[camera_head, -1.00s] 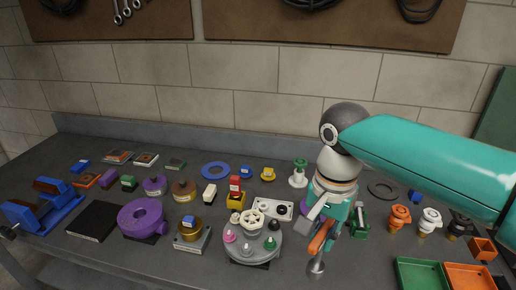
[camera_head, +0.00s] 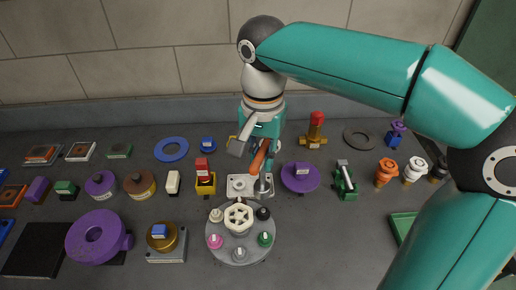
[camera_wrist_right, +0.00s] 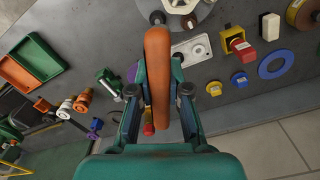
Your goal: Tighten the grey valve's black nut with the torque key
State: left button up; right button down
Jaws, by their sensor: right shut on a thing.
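The grey valve (camera_head: 240,250) is a round flange with a cream handwheel (camera_head: 238,216) in its middle and differently coloured nuts around it. Its black nut (camera_head: 263,213) is at the upper right of the flange in the head view. My right gripper (camera_head: 258,146) is shut on the torque key, whose orange handle (camera_head: 260,158) also shows between the fingers in the wrist view (camera_wrist_right: 157,75). The key's grey lower end (camera_head: 264,186) appears behind the black nut, in front of the white plate, apart from the nut. My left gripper is not in view.
The white plate (camera_head: 240,186) lies behind the valve. A purple disc (camera_head: 300,177) and a green clamp-like part (camera_head: 345,183) stand to the right. A purple ring valve (camera_head: 95,238) and a brass part (camera_head: 166,240) are left. Bare table lies right of the valve.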

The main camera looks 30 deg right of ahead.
aim_at(263, 189)
jog(key=shift+s+r, duration=0.1)
jog(key=shift+s, duration=0.1)
jog(key=shift+d+f+b, duration=0.1)
jog(key=shift+f+b, duration=2.05)
jog(key=shift+f, duration=0.7)
jog(key=shift+s, duration=0.1)
jog(key=shift+f+b, duration=1.1)
jog(key=shift+f, duration=0.5)
jog(key=c, duration=1)
grip_release()
jog(key=shift+c, duration=0.2)
jog(key=shift+m, duration=0.3)
